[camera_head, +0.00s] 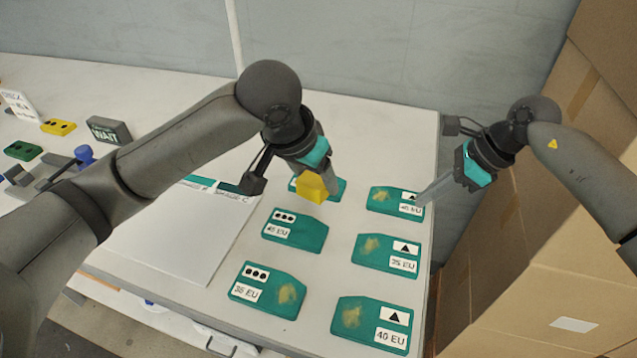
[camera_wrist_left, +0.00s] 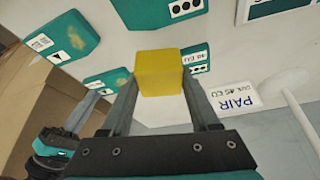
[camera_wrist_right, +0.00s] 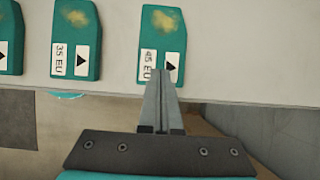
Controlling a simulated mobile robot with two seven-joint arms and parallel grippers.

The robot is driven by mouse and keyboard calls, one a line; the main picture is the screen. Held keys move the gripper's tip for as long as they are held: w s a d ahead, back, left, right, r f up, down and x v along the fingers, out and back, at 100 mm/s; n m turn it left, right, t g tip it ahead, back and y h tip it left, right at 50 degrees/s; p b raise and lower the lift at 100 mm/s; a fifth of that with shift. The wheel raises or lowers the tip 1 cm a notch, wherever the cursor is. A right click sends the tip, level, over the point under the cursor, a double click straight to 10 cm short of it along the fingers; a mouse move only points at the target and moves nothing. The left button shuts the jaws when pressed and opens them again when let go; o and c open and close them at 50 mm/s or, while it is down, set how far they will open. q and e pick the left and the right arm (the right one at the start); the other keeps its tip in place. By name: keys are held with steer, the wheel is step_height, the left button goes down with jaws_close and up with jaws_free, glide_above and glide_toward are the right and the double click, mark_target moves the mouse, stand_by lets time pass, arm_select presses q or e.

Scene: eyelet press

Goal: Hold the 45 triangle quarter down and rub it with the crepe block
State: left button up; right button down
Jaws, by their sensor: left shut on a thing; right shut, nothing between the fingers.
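The 45 triangle quarter (camera_head: 382,198) is a teal piece with a yellowish smear on its left part. It lies flat at the back right of the table. It also shows in the right wrist view (camera_wrist_right: 153,40). My right gripper (camera_head: 421,201) is shut and empty, its tips at the quarter's label end, over the triangle mark; contact looks likely. My left gripper (camera_wrist_left: 160,84) is shut on the yellow crepe block (camera_head: 311,189), which also shows in the left wrist view (camera_wrist_left: 158,65). The block is left of that quarter, in front of a partly hidden teal piece (camera_head: 337,187).
Other teal quarters lie nearby: 35 triangle (camera_head: 375,252), 40 triangle (camera_head: 352,316), 45 dots (camera_head: 312,238) and 35 dots (camera_head: 288,293). A white sheet (camera_head: 170,245) lies left. A WAIT block (camera_head: 108,130) stands further left. Cardboard boxes (camera_head: 540,240) stand beyond the right edge.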

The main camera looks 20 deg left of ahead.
arm_select(q)
steer(key=w+d+m+g+h, duration=0.1)
steer(key=w+d+m+h, duration=0.1)
steer(key=w+d+m, duration=0.3)
arm_select(e)
steer(key=shift+s+d+f, duration=0.1)
steer(key=shift+s+f, duration=0.05)
steer(key=shift+f, duration=0.2)
arm_select(q)
steer(key=m+g+h, duration=0.2)
steer(key=m+g, duration=0.2)
steer(key=m, duration=0.6)
glide_toward(397, 200)
steer(key=shift+s+a+f, duration=0.1)
steer(key=shift+a+f, duration=0.05)
steer(key=shift+f, duration=0.8)
steer(key=shift+s+a+f, duration=0.1)
steer(key=shift+a+f, duration=0.05)
steer(key=shift+f, duration=0.85)
steer(key=shift+x, duration=1)
steer(key=shift+w+d, duration=0.1)
steer(key=shift+d, duration=1.1)
steer(key=a, duration=0.3)
steer(key=shift+a, duration=0.2)
steer(key=shift+d, duration=1.8)
step_height(397, 200, up, 8)
steer(key=shift+r, duration=0.15)
